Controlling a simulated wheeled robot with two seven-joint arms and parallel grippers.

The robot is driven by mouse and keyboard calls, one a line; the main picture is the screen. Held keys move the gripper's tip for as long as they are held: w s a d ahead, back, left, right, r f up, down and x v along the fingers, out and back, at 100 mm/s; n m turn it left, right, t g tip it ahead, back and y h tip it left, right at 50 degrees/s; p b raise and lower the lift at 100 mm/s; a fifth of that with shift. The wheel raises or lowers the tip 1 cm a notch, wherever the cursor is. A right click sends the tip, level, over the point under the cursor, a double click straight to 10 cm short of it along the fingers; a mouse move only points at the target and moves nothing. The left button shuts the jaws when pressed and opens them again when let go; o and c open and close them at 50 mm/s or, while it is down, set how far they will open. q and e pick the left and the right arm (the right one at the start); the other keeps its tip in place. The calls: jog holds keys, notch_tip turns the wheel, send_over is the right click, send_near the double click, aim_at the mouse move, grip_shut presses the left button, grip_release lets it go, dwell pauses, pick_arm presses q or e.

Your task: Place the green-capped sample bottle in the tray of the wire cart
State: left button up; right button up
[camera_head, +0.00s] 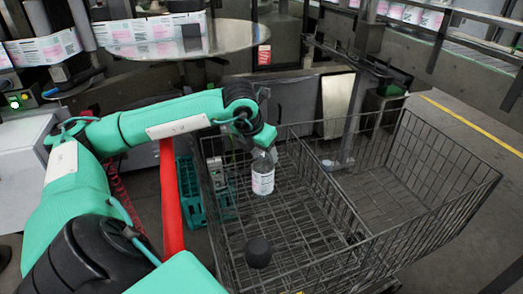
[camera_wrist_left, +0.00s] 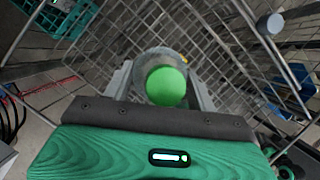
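The sample bottle (camera_head: 263,178) is clear with a white and pink label and hangs upright below my left gripper (camera_head: 263,154) in the head view. Its green cap (camera_wrist_left: 166,86) shows between the two grey fingers in the left wrist view. The fingers are closed in on both sides of the bottle. The wire cart (camera_head: 437,222) is a dark mesh basket, and the bottle is over its left part, inside the rim as seen from the head. Whether the bottle's base touches the mesh is hard to tell. My right gripper is not in view.
A dark round knob (camera_head: 258,252) shows over the cart's near left part. A teal crate (camera_head: 190,195) and a red post (camera_head: 171,200) stand left of the cart. A machine with a round table (camera_head: 235,36) is behind. The cart's right part looks empty.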

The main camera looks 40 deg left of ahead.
pick_arm(q)
jog(key=o, duration=0.4)
jog(key=shift+o, duration=0.2)
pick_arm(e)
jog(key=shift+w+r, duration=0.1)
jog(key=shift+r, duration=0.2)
pick_arm(q)
jog(key=shift+r, duration=0.15)
jog(key=v, duration=1.2)
jog(key=shift+p, duration=0.45)
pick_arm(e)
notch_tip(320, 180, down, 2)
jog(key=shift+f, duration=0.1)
pick_arm(q)
jog(key=shift+d, duration=0.1)
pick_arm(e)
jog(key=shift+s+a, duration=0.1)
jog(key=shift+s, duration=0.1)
